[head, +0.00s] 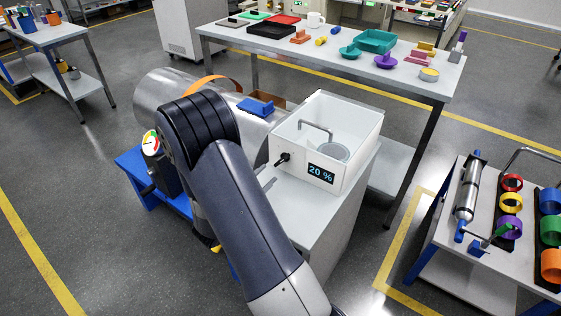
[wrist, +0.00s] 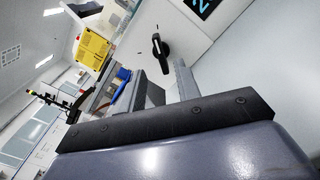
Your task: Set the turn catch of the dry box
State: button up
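The dry box (head: 356,128) is a white box on a grey cabinet, with its inside showing from above. A display (head: 321,173) on its front reads 20 %. The black turn catch (head: 283,158) sits on the front, left of the display. In the wrist view the catch (wrist: 161,50) is a dark knob with a light line, and small marks lie on the panel around it. My gripper (wrist: 163,72) has its two grey fingers apart, with a gap between them. The catch lies just beyond the fingertips; I see no contact.
A large metal cylinder (head: 165,92) on a blue stand is left of the box, with a dial gauge (head: 151,143). A bench (head: 330,50) with coloured parts stands behind. A cart (head: 480,250) with coloured rings is at right. The floor between is clear.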

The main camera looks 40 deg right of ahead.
aim_at(280, 162)
jog(key=x, duration=0.7)
jog(key=shift+d, duration=0.15)
grip_shut()
